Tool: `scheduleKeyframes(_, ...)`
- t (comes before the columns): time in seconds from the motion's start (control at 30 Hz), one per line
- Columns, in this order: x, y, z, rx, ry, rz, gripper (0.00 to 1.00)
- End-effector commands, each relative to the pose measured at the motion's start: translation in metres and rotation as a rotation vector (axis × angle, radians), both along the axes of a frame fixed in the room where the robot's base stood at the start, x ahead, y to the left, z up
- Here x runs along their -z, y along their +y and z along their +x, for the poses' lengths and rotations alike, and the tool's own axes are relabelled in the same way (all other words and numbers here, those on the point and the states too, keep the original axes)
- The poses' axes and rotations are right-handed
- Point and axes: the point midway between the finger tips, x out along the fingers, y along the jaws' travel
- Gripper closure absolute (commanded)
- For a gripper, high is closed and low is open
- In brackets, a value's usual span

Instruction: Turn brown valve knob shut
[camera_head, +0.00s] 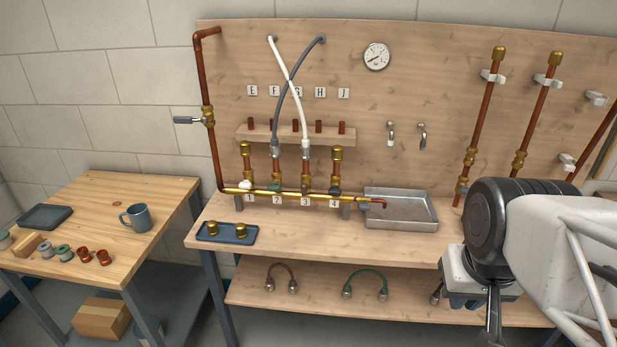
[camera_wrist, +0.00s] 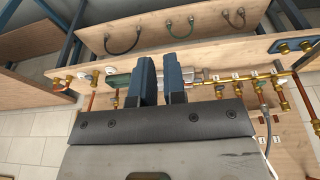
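The brown valve knob (camera_head: 305,190) appears to be the small dark brown one above label 3 on the brass manifold (camera_head: 262,192). A white knob (camera_head: 245,185) is above label 1, a green knob (camera_head: 274,187) above label 2 and a black knob (camera_head: 336,190) above label 4. In the wrist view the manifold (camera_wrist: 286,75) runs to the right of my fingers; the brown knob is too small to pick out there. My gripper (camera_wrist: 158,58) has its two blue fingers apart with an empty gap. It is away from the manifold, on the right side in the head view.
A metal tray (camera_head: 420,222) sits right of the manifold. A blue tray (camera_head: 212,238) with brass fittings lies in front of it. A white hose (camera_head: 300,115) and a grey hose (camera_head: 277,118) cross above. A green object (camera_wrist: 118,79) is beside my fingers, its depth unclear.

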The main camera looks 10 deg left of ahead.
Motion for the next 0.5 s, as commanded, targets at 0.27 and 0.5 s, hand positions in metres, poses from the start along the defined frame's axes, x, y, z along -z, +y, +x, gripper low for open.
scheduleKeyframes(0.27,-0.012,0.007,0.035,0.007,0.021,-0.029,1.0)
scheduleKeyframes(0.5,-0.026,0.022,0.088,0.024,0.039,-0.075,1.0)
